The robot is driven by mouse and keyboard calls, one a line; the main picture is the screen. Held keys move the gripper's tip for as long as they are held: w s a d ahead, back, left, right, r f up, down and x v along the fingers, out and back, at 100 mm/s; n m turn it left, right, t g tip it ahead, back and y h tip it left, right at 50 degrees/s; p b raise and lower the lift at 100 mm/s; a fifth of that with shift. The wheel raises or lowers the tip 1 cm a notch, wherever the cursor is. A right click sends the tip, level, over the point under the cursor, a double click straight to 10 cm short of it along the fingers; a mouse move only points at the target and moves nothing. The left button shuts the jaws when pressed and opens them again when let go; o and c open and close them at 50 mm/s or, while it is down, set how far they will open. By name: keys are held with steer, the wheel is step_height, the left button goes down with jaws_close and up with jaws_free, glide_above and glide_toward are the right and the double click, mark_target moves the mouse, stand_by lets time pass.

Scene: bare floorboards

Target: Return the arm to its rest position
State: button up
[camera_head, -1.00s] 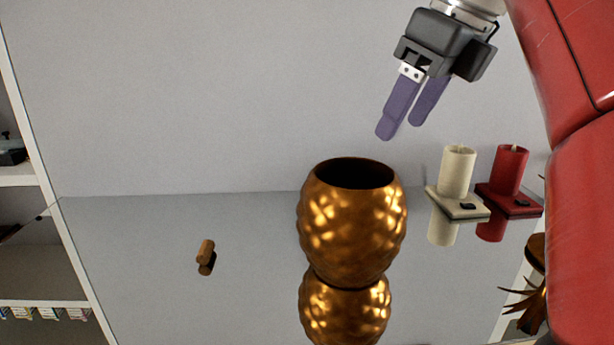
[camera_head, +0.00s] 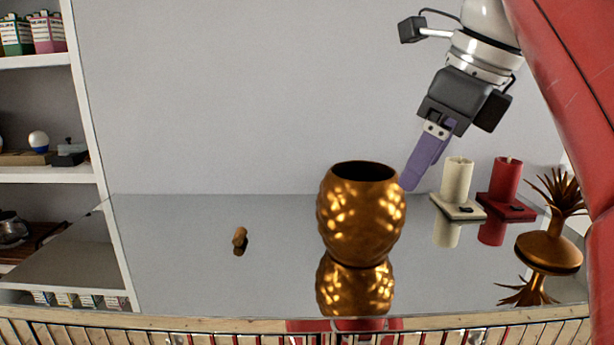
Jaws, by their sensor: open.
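My gripper (camera_head: 412,180), with purple fingers, hangs at the upper right in the head view, pointing down and to the left. Its fingers overlap in this view, and nothing shows held between them. The fingertips appear close to the upper right rim of the golden textured pot (camera_head: 361,215). I cannot tell whether they touch it or are only in front of or behind it. My arm comes in from the top right.
The pot stands on a glossy grey table (camera_head: 190,280). A small brown cork-like piece (camera_head: 240,236), a cream candle (camera_head: 456,180), a red candle (camera_head: 505,180) and a golden pineapple-leaf lid (camera_head: 549,250) are also on it. White shelves (camera_head: 30,178) stand at the left.

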steer(key=s+f+n+h, duration=0.1)
steer(key=s+f+n, duration=0.2)
steer(key=f+n, duration=0.5)
steer(key=s+d+f+n+t+h, duration=0.1)
steer(key=s+f+n, duration=0.1)
steer(key=f+n, duration=0.6)
steer(key=s+f+n+t, duration=0.1)
steer(key=s+f+n, duration=0.2)
steer(key=f+n, duration=0.6)
step_height(320, 180, down, 7)
steer(key=shift+s+d+f+h, duration=0.1)
steer(key=shift+s+d+h, duration=0.1)
steer(key=shift+s+h, duration=0.2)
